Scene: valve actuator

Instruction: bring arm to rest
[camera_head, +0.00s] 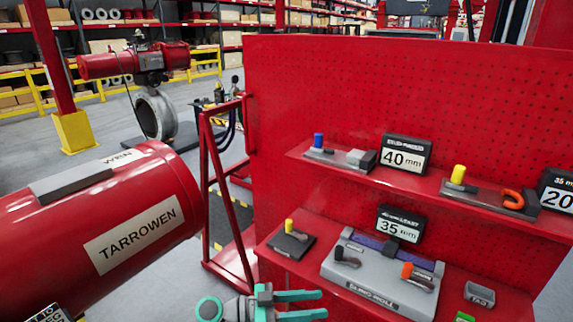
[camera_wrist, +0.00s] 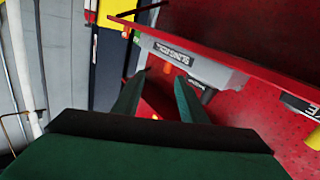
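My gripper (camera_head: 323,304) shows at the bottom middle of the head view, teal, with its two fingers apart and pointing right. It is in front of the lower red shelf, left of the grey tool holder (camera_head: 375,288). Nothing shows between the fingers. In the wrist view my gripper (camera_wrist: 160,84) also has its dark green fingers spread, with a red surface and the grey holder's edge beyond them. Whether a finger touches the shelf cannot be told. Most of my arm is out of view.
A red pegboard (camera_head: 400,90) carries an upper shelf with a 40 mm sign (camera_head: 405,154) and a lower shelf with a 35 mm sign (camera_head: 399,226).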

